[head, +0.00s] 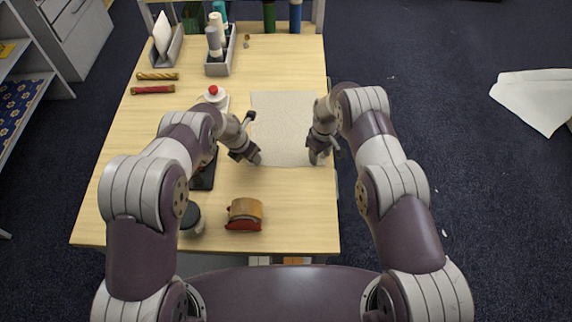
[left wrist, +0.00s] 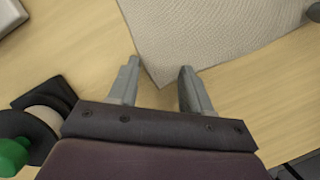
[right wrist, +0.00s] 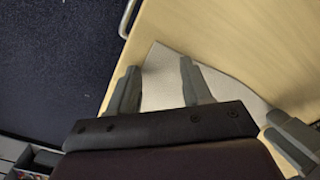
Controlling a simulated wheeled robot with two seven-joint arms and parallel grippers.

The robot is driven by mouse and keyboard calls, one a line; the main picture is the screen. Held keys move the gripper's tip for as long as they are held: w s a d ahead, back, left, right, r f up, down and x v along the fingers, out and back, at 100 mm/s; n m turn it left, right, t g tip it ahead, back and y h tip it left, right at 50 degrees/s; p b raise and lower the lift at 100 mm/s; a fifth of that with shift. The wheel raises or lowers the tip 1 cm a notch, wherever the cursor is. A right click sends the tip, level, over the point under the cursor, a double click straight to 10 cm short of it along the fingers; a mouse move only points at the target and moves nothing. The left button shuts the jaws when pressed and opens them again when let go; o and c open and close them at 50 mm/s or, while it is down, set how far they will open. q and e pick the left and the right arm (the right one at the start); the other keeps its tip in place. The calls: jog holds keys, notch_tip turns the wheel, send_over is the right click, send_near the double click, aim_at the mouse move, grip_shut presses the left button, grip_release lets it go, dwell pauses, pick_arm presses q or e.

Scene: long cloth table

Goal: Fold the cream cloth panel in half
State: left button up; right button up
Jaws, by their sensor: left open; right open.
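The cream cloth panel (head: 284,125) lies flat and spread out on the table, toward its right edge. My left gripper (head: 256,160) is at the cloth's near left corner. In the left wrist view its open fingers (left wrist: 158,82) straddle that corner of the cloth (left wrist: 210,35). My right gripper (head: 318,160) is over the near right corner. In the right wrist view its open fingers (right wrist: 158,80) stand on both sides of the cloth's corner (right wrist: 163,82). Neither gripper holds the cloth. Whether the fingertips touch the table is unclear.
The wooden table (head: 290,215) has bare room in front of the cloth. A tan and red roll (head: 244,214) and a dark round item (head: 191,219) stand near the front. A white item with a red top (head: 213,92) and trays with bottles (head: 220,60) are at left and back.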

pick_arm(q)
jog(key=shift+s, duration=0.1)
pick_arm(e)
jog(key=shift+s, duration=0.1)
pick_arm(q)
jog(key=shift+f+b, duration=0.35)
jog(key=shift+b, duration=0.05)
pick_arm(e)
jog(key=shift+f, duration=0.3)
pick_arm(q)
jog(key=shift+r, duration=0.15)
jog(key=shift+c, duration=1)
pick_arm(e)
jog(key=shift+r, duration=0.15)
jog(key=shift+c, duration=1)
pick_arm(q)
grip_shut()
pick_arm(e)
grip_shut()
pick_arm(q)
jog(key=shift+a, duration=0.1)
